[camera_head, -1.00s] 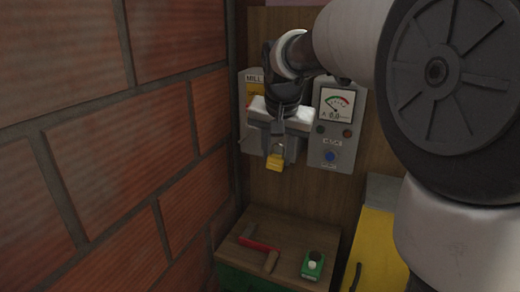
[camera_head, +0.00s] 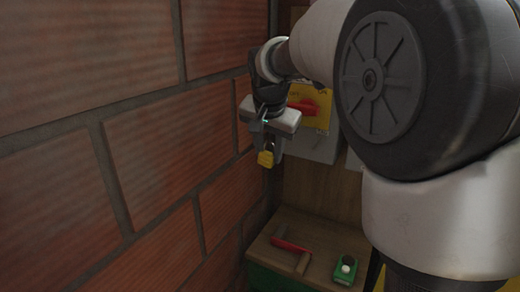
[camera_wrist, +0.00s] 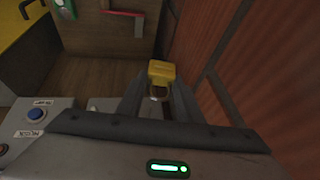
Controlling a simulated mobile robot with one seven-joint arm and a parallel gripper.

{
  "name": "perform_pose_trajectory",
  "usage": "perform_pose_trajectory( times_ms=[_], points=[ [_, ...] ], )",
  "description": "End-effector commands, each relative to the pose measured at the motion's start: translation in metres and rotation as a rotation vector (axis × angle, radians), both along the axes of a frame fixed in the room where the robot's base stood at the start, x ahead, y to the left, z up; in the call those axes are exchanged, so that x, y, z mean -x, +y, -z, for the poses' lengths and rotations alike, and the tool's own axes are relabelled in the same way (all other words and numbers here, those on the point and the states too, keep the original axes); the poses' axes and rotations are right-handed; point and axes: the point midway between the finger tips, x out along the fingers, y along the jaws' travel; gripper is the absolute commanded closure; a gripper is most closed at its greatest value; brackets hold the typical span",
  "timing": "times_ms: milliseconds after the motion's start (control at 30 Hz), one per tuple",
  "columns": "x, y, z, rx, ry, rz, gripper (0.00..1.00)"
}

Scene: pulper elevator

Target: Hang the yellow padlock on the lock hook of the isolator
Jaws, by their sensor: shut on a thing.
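The yellow padlock (camera_head: 266,158) hangs below my gripper (camera_head: 270,140), which is shut on it. In the wrist view the padlock (camera_wrist: 161,71) sits between the fingertips of my gripper (camera_wrist: 158,92), with its metal shackle towards the palm. The isolator (camera_head: 312,108) is a grey box with a yellow plate and a red handle, on the wooden board to the right of and behind my gripper. My gripper hides part of its left side. I cannot make out the lock hook. The padlock is apart from the isolator.
A brick wall (camera_head: 150,150) stands close on the left. Below is a wooden-topped cabinet (camera_head: 318,262) with a red-handled tool (camera_head: 290,246) and a green box (camera_head: 346,270). A control box with a blue button (camera_wrist: 33,114) shows in the wrist view.

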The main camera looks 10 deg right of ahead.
Motion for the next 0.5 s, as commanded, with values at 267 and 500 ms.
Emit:
perform_pose_trajectory(
  times_ms=[267, 500],
  points=[
    [-0.014, -0.011, 0.000, 0.000, 0.000, 0.002, 0.96],
    [-0.026, -0.019, 0.001, 0.000, -0.001, 0.001, 0.96]
  ],
)
